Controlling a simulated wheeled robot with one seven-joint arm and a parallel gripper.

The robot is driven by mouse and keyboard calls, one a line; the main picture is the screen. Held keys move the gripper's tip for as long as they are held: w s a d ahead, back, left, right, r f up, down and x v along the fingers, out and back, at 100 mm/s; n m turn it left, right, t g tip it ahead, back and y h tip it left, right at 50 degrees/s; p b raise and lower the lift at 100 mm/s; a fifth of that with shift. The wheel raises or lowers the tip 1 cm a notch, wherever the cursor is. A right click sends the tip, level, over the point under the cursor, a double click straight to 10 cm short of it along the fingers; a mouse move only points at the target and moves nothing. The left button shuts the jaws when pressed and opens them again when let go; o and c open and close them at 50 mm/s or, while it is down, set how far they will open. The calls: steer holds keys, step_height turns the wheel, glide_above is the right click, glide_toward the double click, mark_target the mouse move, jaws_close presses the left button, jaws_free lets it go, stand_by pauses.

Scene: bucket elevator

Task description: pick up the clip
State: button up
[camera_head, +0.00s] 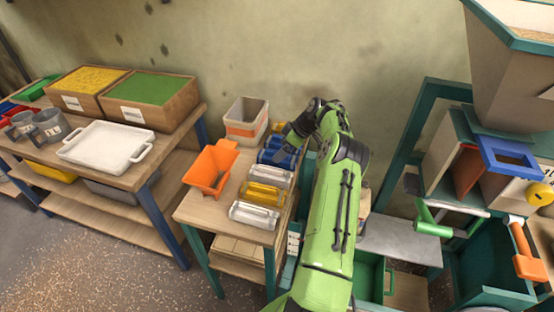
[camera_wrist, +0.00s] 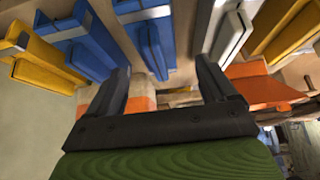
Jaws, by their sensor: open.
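The frames do not show which is meant by the clip. My gripper (camera_head: 288,140) is over the blue end of the row and partly hides it. In the wrist view my gripper (camera_wrist: 165,72) is open, with nothing held between its fingers. Blue pieces (camera_wrist: 150,48) show by the left finger and a grey-white piece (camera_wrist: 230,35) beyond the right finger.
An orange bin (camera_head: 210,168) and a white-orange bucket (camera_head: 246,121) stand at the left of the row. A table with a white tray (camera_head: 105,144) is further left. Green-framed machinery (camera_head: 455,135) stands at the right. The wall is close behind.

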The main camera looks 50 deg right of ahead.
steer(key=b+x, duration=0.1)
steer(key=x, duration=0.4)
steer(key=shift+w+f, duration=0.15)
steer(key=shift+w, duration=0.05)
steer(key=shift+s, duration=0.1)
steer(key=shift+c, duration=0.8)
steer(key=c, duration=1)
